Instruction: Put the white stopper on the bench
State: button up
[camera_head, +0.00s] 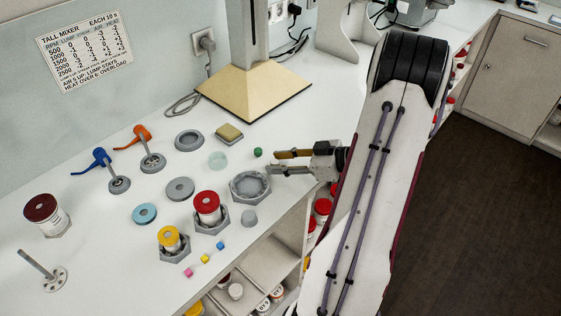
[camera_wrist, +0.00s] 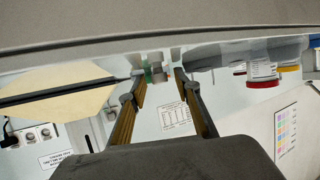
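My gripper (camera_head: 276,162) is at the right of the bench, low over its top and pointing left. Its two fingers are apart, with no object visibly held between them. They also show apart in the wrist view (camera_wrist: 155,84). A small pale grey-white piece (camera_head: 249,217) stands near the front edge of the bench (camera_head: 110,245), below and left of the gripper; it may be the white stopper, but I cannot tell for sure. A grey hexagonal tray (camera_head: 236,196) lies just left of the fingertips. A small green piece (camera_head: 258,152) sits behind and left of them.
A red-lidded jar (camera_head: 207,203) and a yellow-lidded jar (camera_head: 169,238) stand in hexagonal holders. Several discs lie behind them, including a pale green one (camera_head: 218,160). A column with a tan base (camera_head: 255,92) stands at the back. Open shelves (camera_head: 268,262) lie below the front edge.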

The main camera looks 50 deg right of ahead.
jog(key=shift+r+v, duration=0.1)
jog(key=shift+v, duration=1.9)
jog(key=shift+r+v, duration=0.15)
jog(key=shift+v, duration=1.8)
jog(key=shift+w+d, duration=0.15)
jog(key=shift+w, duration=0.15)
